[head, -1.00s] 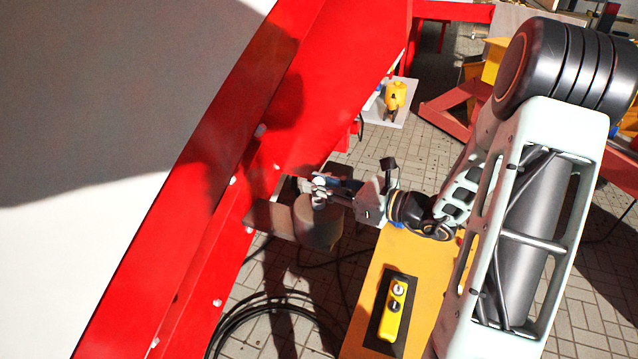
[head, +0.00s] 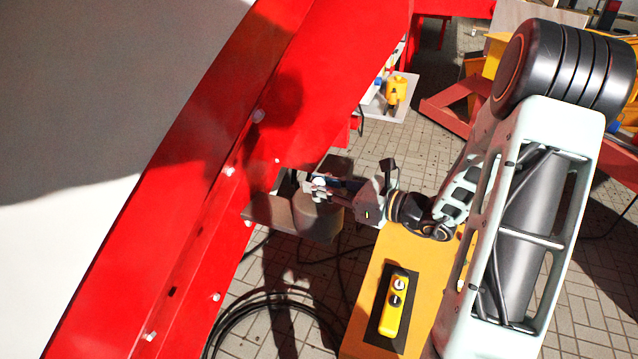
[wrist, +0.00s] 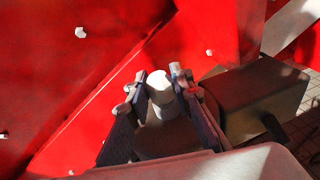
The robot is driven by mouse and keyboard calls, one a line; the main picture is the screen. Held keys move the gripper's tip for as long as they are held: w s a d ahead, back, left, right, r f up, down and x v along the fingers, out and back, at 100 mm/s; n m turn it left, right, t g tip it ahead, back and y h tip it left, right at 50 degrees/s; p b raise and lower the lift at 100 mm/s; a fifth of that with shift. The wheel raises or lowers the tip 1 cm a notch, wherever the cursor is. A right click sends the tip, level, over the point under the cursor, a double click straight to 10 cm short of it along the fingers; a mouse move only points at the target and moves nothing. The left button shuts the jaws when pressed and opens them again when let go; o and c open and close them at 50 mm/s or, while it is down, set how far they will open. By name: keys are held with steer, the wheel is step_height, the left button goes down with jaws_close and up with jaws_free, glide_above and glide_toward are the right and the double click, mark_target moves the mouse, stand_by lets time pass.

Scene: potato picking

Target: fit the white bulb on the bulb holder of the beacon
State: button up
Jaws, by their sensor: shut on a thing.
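My gripper (wrist: 155,88) is shut on the white bulb (wrist: 161,93), which stands between the two fingers in the wrist view. In the head view my gripper (head: 325,184) is over a grey-brown round body (head: 322,218), which looks like the beacon, beside the red machine frame. The round body also shows below the bulb in the wrist view (wrist: 160,143). The bulb holder is hidden under the bulb and fingers. I cannot tell whether the bulb touches it. In the head view only a small pale spot of the bulb shows.
The red frame (head: 215,150) rises close on the left. A brown-grey bracket plate (head: 268,218) sits beside the round body. A yellow control box (head: 395,305) lies on the orange table (head: 368,285) below. Black cables (head: 262,305) coil on the floor.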

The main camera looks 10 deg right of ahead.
steer(key=o, duration=1)
steer(key=v, duration=1.2)
steer(key=shift+f, duration=0.15)
